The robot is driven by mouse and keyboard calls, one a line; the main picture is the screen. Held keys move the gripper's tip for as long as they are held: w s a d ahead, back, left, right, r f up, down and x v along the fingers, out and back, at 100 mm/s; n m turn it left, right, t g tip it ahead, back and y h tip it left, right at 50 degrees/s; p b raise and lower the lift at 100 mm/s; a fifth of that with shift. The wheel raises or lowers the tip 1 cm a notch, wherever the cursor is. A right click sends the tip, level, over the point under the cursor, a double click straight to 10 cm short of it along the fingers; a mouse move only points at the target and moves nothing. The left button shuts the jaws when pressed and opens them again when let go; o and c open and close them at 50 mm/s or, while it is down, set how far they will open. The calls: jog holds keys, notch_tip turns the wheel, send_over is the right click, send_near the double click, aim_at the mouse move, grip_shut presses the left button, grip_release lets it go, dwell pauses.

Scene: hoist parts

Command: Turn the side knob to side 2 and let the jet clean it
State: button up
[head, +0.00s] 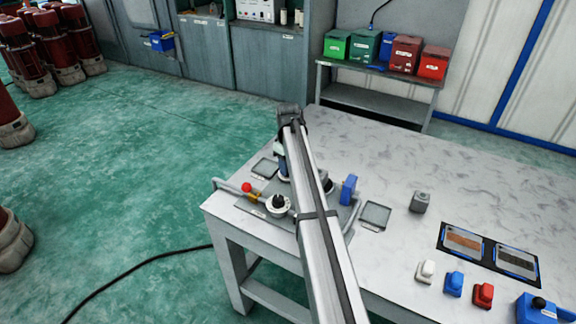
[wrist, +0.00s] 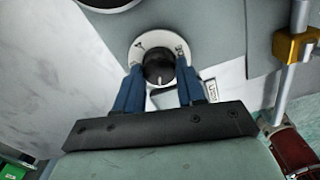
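In the wrist view, the side knob (wrist: 158,70) is a black knob on a round white dial (wrist: 152,41). Its white pointer line faces down the picture, towards my palm. The dial bears small dark marks at upper left and right, too small to read. The blue fingers of my gripper (wrist: 159,75) stand on both sides of the knob, with no clear gap showing, so they look closed on it. In the head view, my gripper (head: 283,168) is low over the far left part of the grey plate, and the knob under it is hidden.
Another knob (head: 278,203) with a white dial and a red-balled lever (head: 247,188) on a brass fitting stand nearer the table's left edge. A dark round part (head: 328,186), a blue block (head: 348,190) and a grey tray (head: 375,215) are to the right.

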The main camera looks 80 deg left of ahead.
jog(key=c, duration=0.6)
jog(key=shift+o, duration=0.2)
jog(key=shift+m, duration=0.4)
jog(key=m, duration=0.3)
jog(key=shift+m, duration=0.4)
jog(key=m, duration=0.4)
jog(key=shift+w, duration=0.1)
jog(key=shift+m, duration=0.3)
jog(key=o, duration=1)
jog(key=shift+o, duration=0.2)
